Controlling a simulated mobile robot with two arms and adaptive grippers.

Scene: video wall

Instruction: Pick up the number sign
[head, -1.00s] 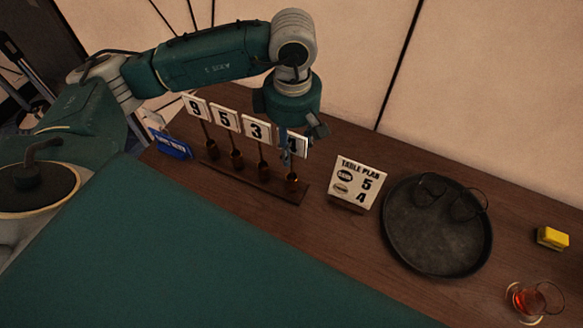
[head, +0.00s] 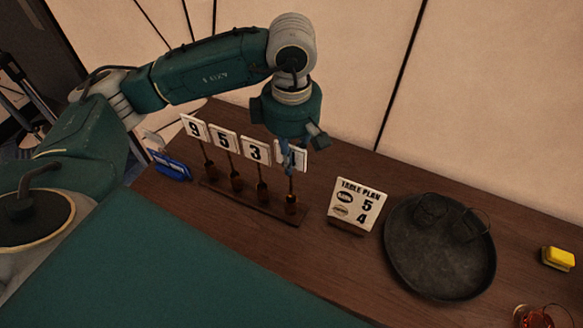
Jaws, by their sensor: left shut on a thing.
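A row of white number signs on thin stems stands in a dark wooden rack (head: 250,207) with copper-coloured cups. The signs read 9 (head: 193,128), 5 (head: 223,140) and 3 (head: 255,151). The rightmost sign (head: 301,158) is partly hidden by my left gripper, so its digit is unclear. My left gripper (head: 291,160) points down and is shut on this sign. The sign's stem runs down to the rightmost cup (head: 291,205); I cannot tell whether its tip is still inside. My right gripper is not in view.
A table plan card (head: 353,203) showing 5 and 4 stands right of the rack. A round dark tray (head: 438,265) holds two glass-like items. A yellow block (head: 558,258) and a glass of red drink (head: 535,318) are farther right. A blue sign (head: 170,166) stands left.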

